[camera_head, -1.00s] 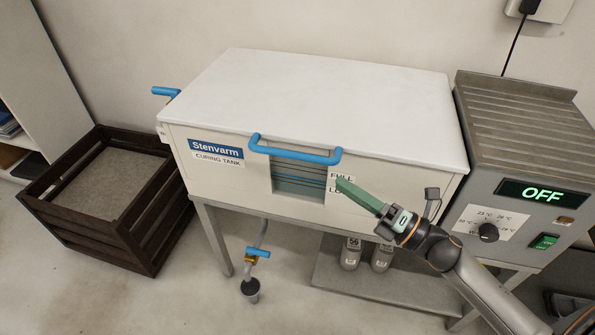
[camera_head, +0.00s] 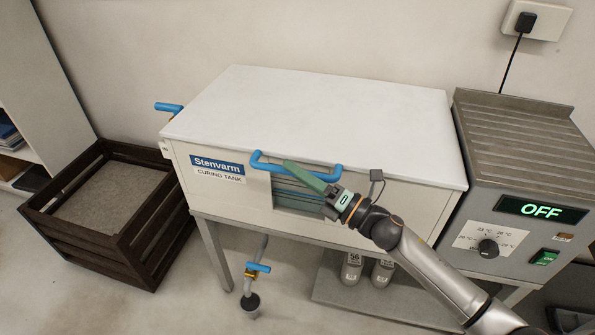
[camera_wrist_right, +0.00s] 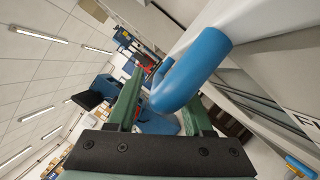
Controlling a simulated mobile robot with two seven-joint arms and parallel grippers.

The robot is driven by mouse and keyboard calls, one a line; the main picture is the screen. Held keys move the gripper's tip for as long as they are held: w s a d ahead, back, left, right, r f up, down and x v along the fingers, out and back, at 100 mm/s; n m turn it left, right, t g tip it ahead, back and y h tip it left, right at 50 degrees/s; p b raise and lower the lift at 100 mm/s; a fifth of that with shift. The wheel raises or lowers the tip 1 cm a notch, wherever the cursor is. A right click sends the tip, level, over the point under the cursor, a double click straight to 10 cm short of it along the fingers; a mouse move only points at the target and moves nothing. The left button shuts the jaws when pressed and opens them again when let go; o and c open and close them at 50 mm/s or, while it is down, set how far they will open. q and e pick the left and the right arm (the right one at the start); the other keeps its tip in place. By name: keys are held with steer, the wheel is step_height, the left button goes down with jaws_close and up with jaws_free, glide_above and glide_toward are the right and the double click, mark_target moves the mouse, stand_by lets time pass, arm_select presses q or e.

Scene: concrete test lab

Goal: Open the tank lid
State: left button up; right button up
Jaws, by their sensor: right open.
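The curing tank (camera_head: 360,188) stands on a metal frame with its flat white lid (camera_head: 320,108) down. A blue bar handle (camera_head: 268,168) sits on the front edge of the lid. My left gripper is not in view.
A grey control unit (camera_head: 475,215) reading OFF stands against the tank's right side. A dark wooden crate (camera_head: 120,235) is on the floor at left. A blue-handled drain valve (camera_head: 258,267) hangs below the tank. Bottles (camera_head: 352,268) stand on a low shelf. A second blue handle (camera_head: 168,107) is at the left.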

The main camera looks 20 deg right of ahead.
steer(key=shift+w, duration=0.1)
steer(key=shift+c, duration=0.4)
jaws_close()
stand_by(1.0)
